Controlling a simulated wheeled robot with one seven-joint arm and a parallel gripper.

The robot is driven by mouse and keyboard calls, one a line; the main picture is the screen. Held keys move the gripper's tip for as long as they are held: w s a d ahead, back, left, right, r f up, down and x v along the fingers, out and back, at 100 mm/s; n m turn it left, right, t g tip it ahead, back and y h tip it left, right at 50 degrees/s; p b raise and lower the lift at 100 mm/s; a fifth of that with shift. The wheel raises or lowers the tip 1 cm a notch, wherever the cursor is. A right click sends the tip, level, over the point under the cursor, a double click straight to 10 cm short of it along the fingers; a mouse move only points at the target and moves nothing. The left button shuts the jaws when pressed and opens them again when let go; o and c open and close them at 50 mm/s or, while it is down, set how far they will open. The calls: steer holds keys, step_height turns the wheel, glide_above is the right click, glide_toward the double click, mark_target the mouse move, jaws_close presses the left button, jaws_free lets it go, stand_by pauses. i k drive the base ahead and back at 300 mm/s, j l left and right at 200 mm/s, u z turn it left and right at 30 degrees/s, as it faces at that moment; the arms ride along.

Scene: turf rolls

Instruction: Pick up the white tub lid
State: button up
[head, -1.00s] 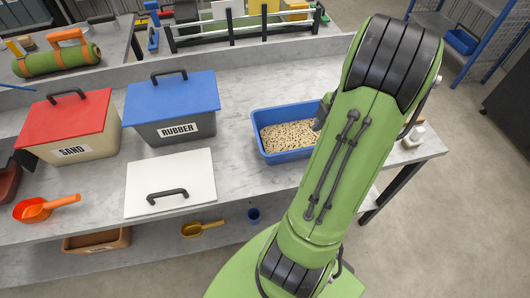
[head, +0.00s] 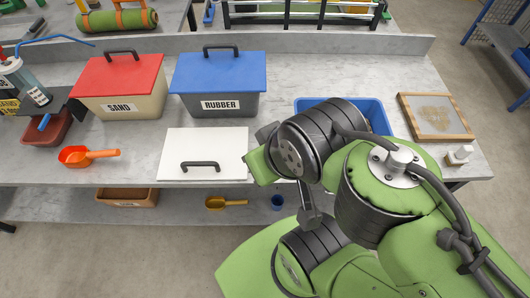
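The white lid (head: 204,147) is a flat rectangular slab with a dark bar handle (head: 201,165) near its front edge. It appears to lie flat on the grey bench, close to the front edge, in front of the blue-lidded RUBBER tub. My folded arm stands just right of the lid, with a green end section (head: 261,167) close to the lid's right edge. I cannot make out the fingers clearly, so whether my gripper is open or shut is hidden. Nothing is seen touching the lid's handle.
The RUBBER tub (head: 219,104) and red-lidded SAND tub (head: 120,105) stand behind the lid. An orange scoop (head: 75,156) lies to its left. Bare bench surrounds the lid's left side.

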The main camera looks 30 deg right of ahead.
mark_target(210, 153)
steer(key=i+j, duration=0.15)
steer(key=j, duration=0.25)
steer(key=i+j+u, duration=0.1)
steer(key=j, duration=0.25)
steer(key=i+j, duration=0.2)
steer(key=j, duration=0.2)
